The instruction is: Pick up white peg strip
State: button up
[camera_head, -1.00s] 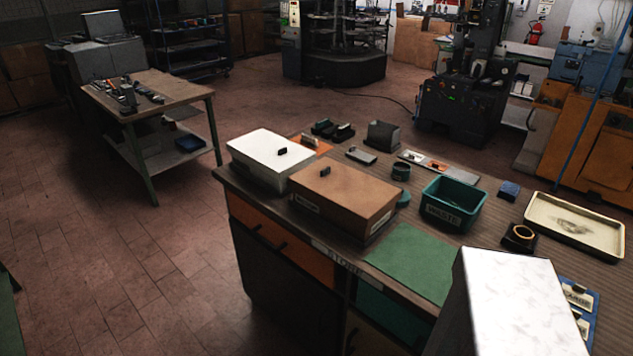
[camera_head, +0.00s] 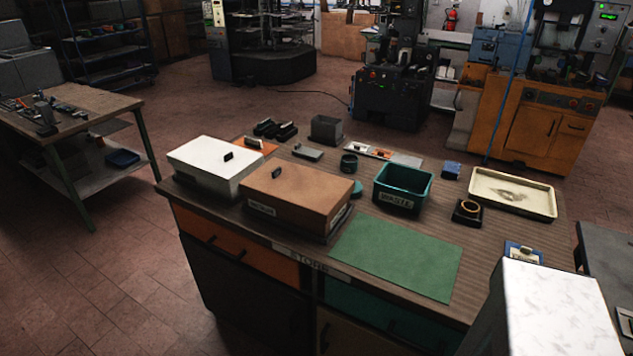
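I cannot make out the white peg strip for certain. A small flat strip with white and orange parts (camera_head: 368,151) lies at the back of the wooden bench (camera_head: 478,262), behind the teal waste bin. It is too small to tell whether pegs stand on it. Two lidded boxes, one white (camera_head: 208,162) and one brown (camera_head: 300,196), stand at the bench's left end and hide what is inside them. My gripper is not in view.
The teal waste bin (camera_head: 402,188) stands mid-bench. A green mat (camera_head: 397,257) lies bare in front. Open floor (camera_head: 110,275) lies left of the bench.

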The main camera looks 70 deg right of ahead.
aim_at(249, 141)
jog(key=u, duration=0.55)
jog(key=k, duration=0.15)
jog(key=z, duration=2.3)
jog(key=k, duration=0.85)
jog(key=u, duration=0.2)
jog(key=i, duration=0.8)
jog(key=u, duration=0.05)
